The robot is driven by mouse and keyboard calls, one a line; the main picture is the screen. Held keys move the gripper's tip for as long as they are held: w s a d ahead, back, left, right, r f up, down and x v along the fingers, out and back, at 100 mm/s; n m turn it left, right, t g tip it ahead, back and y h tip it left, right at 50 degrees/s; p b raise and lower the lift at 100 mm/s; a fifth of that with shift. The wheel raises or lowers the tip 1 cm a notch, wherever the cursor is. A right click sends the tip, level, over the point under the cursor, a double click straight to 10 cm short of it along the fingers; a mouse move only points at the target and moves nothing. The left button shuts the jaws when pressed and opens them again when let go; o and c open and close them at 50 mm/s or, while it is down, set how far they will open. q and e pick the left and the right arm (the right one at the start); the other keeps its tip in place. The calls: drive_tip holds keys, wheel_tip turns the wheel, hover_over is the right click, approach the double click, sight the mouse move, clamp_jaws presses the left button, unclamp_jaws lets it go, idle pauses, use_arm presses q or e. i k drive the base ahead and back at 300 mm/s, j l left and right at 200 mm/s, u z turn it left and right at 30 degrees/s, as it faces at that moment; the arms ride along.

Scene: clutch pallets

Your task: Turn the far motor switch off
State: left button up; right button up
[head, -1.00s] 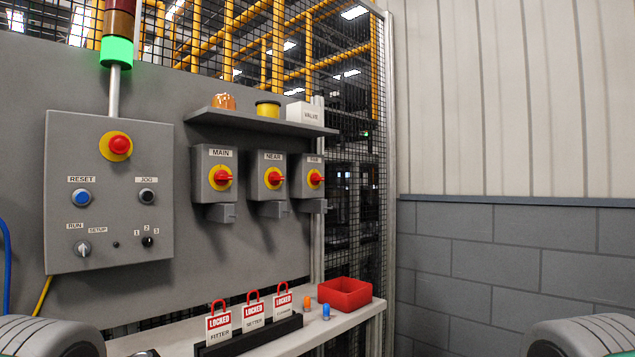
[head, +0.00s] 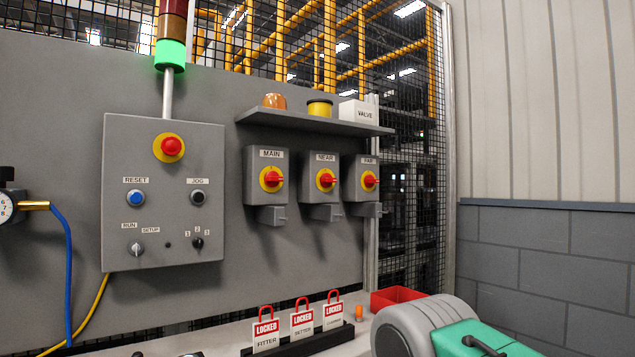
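The far switch (head: 369,180) is the rightmost of three grey boxes on the panel, with a red handle on a yellow disc. Its handle looks about horizontal. The near switch (head: 326,180) and the main switch (head: 270,179) sit to its left, with similar red handles. A grey and green part of my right arm (head: 440,330) is at the lower right, below the far switch and apart from it. Neither gripper's fingers are in view.
A control box (head: 165,230) with buttons is on the left. A shelf (head: 315,122) juts out above the switches. Red LOCKED padlock tags (head: 302,320) stand in a black rack on the ledge below, and a red bin (head: 396,297) is partly hidden by my arm. A blue hose (head: 68,270) hangs at left.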

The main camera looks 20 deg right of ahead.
sight(370, 181)
drive_tip(key=i+l+u, duration=0.15)
drive_tip(key=l+u, duration=0.35)
drive_tip(key=l, duration=0.7)
drive_tip(key=l+u, duration=0.5)
drive_tip(key=l, duration=0.7)
drive_tip(key=k, duration=0.05)
